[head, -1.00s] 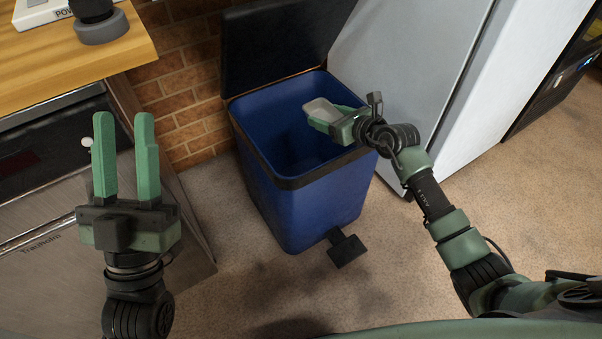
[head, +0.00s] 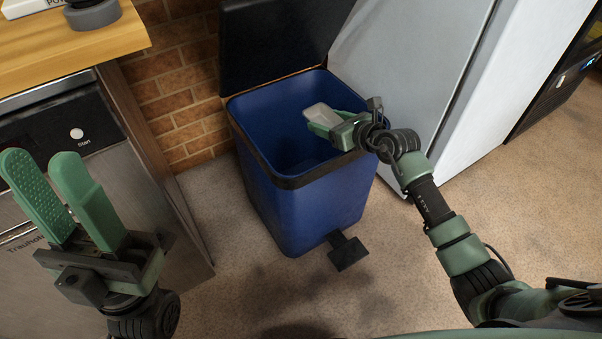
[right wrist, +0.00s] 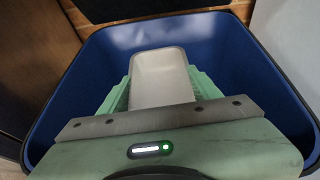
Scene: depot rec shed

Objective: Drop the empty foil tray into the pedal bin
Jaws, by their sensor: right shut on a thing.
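The pedal bin (head: 305,212) is blue with a black rim, and its dark lid (head: 285,45) stands open. The foil tray (head: 321,115), small and pale grey, is held over the bin's opening. My right gripper (head: 327,122) is shut on the tray. In the right wrist view the tray (right wrist: 161,78) sits between the green fingers, with the bin's blue inner walls (right wrist: 235,60) around it. My left gripper (head: 58,190) is open and empty at the left, in front of the steel appliance, away from the bin.
A wooden counter (head: 105,42) is at the upper left, above a steel appliance (head: 165,215) with a Start button. A white fridge-like cabinet (head: 400,65) stands right behind the bin. The bin's black pedal (head: 347,252) sticks out at its front. The floor in front is clear.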

